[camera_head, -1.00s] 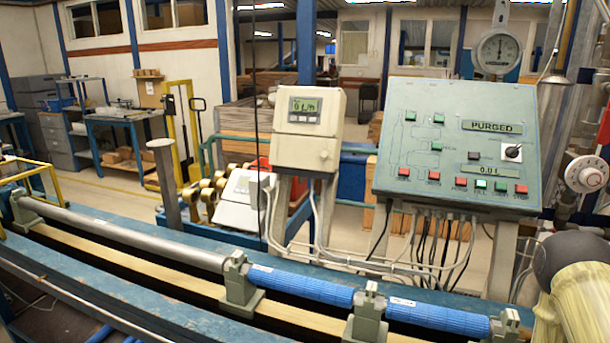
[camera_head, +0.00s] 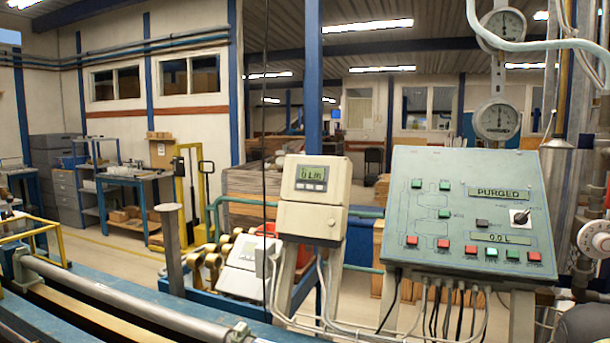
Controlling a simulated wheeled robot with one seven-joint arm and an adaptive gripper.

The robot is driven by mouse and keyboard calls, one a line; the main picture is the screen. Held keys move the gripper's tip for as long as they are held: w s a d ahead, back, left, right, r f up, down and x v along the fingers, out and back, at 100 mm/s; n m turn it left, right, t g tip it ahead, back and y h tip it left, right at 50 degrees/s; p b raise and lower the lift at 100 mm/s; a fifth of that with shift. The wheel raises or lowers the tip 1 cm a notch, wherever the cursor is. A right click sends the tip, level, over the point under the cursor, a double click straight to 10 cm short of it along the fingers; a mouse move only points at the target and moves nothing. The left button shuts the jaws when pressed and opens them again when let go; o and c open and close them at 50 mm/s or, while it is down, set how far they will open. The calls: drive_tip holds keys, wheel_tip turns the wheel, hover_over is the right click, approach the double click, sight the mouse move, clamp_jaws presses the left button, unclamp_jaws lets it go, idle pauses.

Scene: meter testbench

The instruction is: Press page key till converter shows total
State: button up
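The converter (camera_head: 313,200) is a beige box on a stand at the middle of the view, left of the control panel. Its small greenish display (camera_head: 313,172) reads something like "0 L/m", in small text. A row of small keys (camera_head: 311,186) sits just under the display; their labels are too small to read, so I cannot tell which is the page key. My gripper is not in view.
A grey-green control panel (camera_head: 405,215) with red and green buttons stands at right; its displays read "PURGED" and "0.0 L". Pressure gauges (camera_head: 497,121) rise behind it. A grey pipe (camera_head: 130,300) runs along the bench at lower left. Cables hang below the panel.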

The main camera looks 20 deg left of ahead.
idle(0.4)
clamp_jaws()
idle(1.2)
